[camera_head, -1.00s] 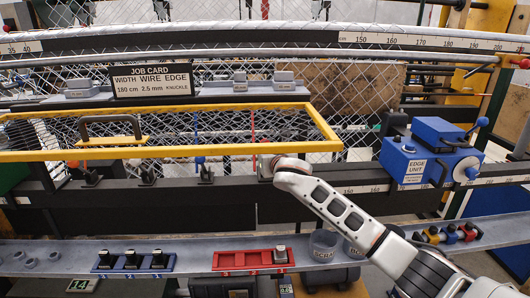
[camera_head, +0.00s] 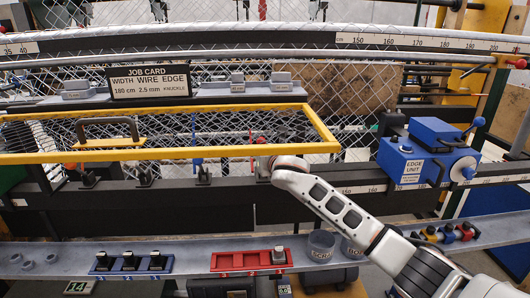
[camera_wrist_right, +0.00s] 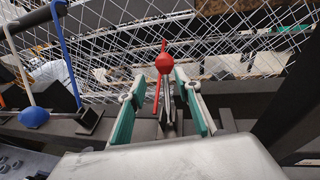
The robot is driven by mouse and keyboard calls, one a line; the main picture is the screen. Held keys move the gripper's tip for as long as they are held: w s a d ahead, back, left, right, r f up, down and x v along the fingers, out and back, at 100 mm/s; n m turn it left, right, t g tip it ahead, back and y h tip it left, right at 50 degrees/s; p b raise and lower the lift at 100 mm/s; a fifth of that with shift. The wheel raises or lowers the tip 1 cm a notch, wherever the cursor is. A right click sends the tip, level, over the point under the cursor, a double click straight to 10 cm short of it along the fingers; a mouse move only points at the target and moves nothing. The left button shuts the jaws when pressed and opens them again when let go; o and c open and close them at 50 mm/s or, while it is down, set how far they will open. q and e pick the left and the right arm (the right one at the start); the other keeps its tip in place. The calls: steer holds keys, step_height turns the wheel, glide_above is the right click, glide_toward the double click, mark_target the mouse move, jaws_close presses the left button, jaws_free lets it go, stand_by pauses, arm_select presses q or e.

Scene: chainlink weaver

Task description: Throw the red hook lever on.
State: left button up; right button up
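The red hook lever has a red ball knob (camera_wrist_right: 165,67) with a thin red tip above it. In the right wrist view it stands between the fingers of my right gripper (camera_wrist_right: 164,103). The two green-padded fingers are open, one on each side, with visible gaps to the lever. In the head view my right gripper (camera_head: 266,166) is at the dark rail below the yellow frame. Its own wrist hides most of the lever there. My left gripper is in neither view.
A blue lever with a ball knob (camera_wrist_right: 34,117) stands left of the red one. The yellow frame (camera_head: 230,152) runs close above my right gripper. Wire mesh (camera_wrist_right: 110,45) lies behind the lever. The blue edge unit (camera_head: 425,150) stands to the right.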

steer(key=v, duration=1.2)
steer(key=shift+r, duration=0.15)
steer(key=s+d+f+m+g+y, duration=0.1)
steer(key=s+f+m, duration=0.35)
steer(key=f, duration=0.45)
steer(key=s+f+m+g, duration=0.1)
steer(key=s+f+m, duration=0.4)
steer(key=f, duration=0.4)
steer(key=s+d+f+m+g+y, duration=0.1)
steer(key=s+f+m, duration=0.4)
steer(key=f, duration=0.4)
steer(key=s+d+f+m+g+h, duration=0.1)
steer(key=s+d+f+m, duration=0.5)
steer(key=s+f+m, duration=0.3)
steer(key=s+d+f+m+g+h, duration=0.1)
steer(key=s+d+f+m, duration=0.5)
steer(key=s, duration=1)
step_height(320, 180, down, 4)
steer(key=m+h, duration=0.1)
steer(key=m, duration=0.3)
steer(key=shift+s+m, duration=0.25)
steer(key=shift+m, duration=0.1)
